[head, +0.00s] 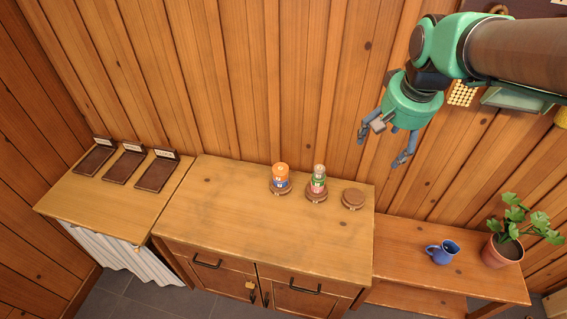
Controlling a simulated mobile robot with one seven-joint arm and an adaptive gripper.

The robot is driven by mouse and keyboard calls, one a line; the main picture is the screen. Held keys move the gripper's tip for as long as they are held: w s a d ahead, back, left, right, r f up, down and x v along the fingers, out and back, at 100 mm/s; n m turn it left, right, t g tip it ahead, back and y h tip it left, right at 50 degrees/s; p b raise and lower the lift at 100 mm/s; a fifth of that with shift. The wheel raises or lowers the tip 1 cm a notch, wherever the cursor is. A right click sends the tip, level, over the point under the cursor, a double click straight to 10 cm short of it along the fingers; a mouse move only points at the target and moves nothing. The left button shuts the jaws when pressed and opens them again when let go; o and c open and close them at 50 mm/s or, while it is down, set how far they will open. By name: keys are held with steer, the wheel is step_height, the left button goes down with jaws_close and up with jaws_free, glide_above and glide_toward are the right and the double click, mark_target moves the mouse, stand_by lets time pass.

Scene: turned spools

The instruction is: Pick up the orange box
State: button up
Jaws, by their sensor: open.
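An orange container (281,173) with a blue label, the only orange item on the cabinet, stands upright on a round brown wooden spool (280,190) near the back edge. It looks rounded more than box-shaped. My gripper (382,149) is open and empty. It hangs in the air to the right of the container and appears higher than it, with its fingers pointing down. It is apart from everything on the cabinet.
A green and pink bottle (318,182) stands on a second spool, right of the container. A third spool (353,198) is bare. The wooden cabinet top (250,230) is clear in front. Left are dark labelled trays (156,174); right, a blue mug (442,253) and potted plant (503,249).

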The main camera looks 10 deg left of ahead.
steer(key=w+a+f+g+p, duration=0.15)
steer(key=w+a+f, duration=0.25)
steer(key=w+a, duration=0.5)
steer(key=n+g+p, duration=0.1)
steer(key=g+p, duration=0.1)
steer(key=p, duration=0.3)
glide_above(281, 168)
step_height(281, 168, down, 24)
steer(key=shift+a+r+h, duration=0.15)
steer(key=shift+r+h, duration=0.05)
steer(key=shift+h, duration=0.2)
steer(key=shift+f+p, duration=0.3)
steer(key=shift+f, duration=4)
steer(key=shift+f, duration=0.1)
steer(key=shift+f+p, duration=0.3)
steer(key=shift+f, duration=2.2)
